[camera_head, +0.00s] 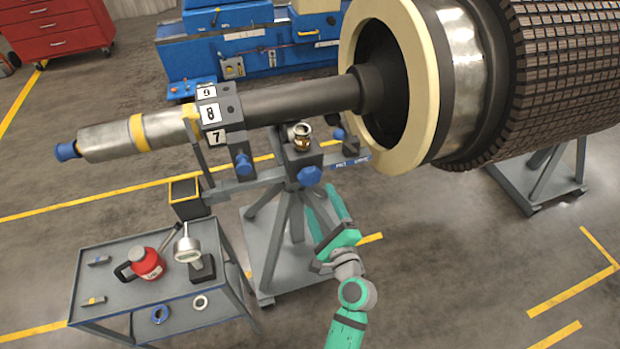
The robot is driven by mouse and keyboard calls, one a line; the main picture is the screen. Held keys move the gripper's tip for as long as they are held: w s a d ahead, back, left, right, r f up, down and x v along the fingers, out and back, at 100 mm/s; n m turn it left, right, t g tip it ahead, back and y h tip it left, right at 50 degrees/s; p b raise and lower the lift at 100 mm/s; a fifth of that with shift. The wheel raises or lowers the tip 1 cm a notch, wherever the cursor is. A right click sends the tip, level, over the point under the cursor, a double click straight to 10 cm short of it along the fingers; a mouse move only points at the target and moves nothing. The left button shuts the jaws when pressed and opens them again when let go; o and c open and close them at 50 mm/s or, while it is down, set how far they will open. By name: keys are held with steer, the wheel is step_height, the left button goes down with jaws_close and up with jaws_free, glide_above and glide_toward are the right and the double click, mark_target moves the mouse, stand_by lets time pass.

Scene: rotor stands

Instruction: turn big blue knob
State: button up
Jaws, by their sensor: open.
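A big blue knob (309,175) sits on the front of the grey rotor stand (270,183), below the brass fitting. My gripper (321,190) is green, with its two long fingers spread apart and pointing up toward the stand. The fingertips are close to the knob, at its lower right in the picture. I cannot tell from this one view whether a finger touches the knob.
A smaller blue knob (243,164) is to the left on the stand. The rotor shaft (300,101) runs above. A grey cart (120,301) with a red oil can (146,264) and a lamp (187,247) stands at lower left.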

mark_target(311, 180)
steer(key=x, duration=1)
steer(key=shift+w+f, duration=0.1)
steer(key=shift+w, duration=0.05)
steer(key=shift+c, duration=0.3)
steer(key=c, duration=1)
